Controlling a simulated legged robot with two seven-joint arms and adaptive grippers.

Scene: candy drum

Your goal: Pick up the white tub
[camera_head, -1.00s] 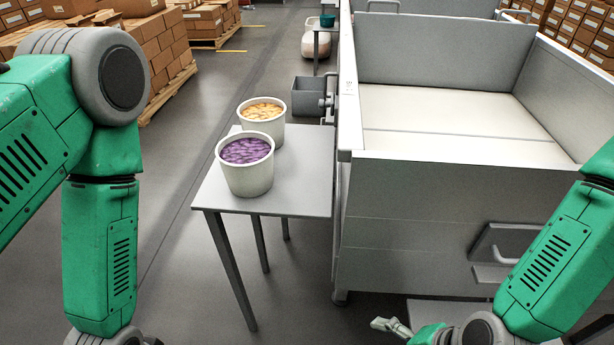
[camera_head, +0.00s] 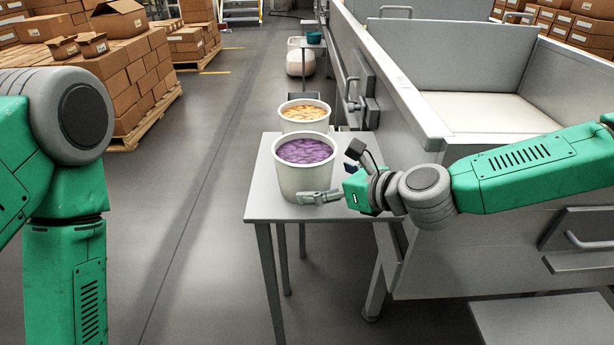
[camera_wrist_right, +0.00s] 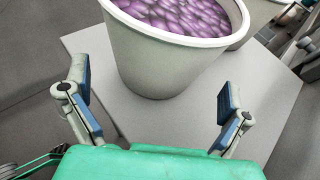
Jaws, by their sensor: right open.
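A white tub (camera_head: 302,178) full of purple candy stands upright near the front of a small grey table (camera_head: 262,205). A second white tub (camera_head: 304,124) with orange-yellow candy stands just behind it. My right gripper (camera_head: 322,196) is low over the table at the front right of the purple tub. In the right wrist view, the open fingers (camera_wrist_right: 155,105) point toward the purple tub (camera_wrist_right: 160,60), which rises just ahead of and between them. No grip shows. My left arm comes in at the left edge of the head view, but its gripper is out of frame.
A large grey metal bin (camera_head: 480,130) with high walls stands right of the table, under my right arm. Cartons on pallets (camera_head: 125,85) are at the back left. The floor (camera_head: 205,230) left of the table is clear.

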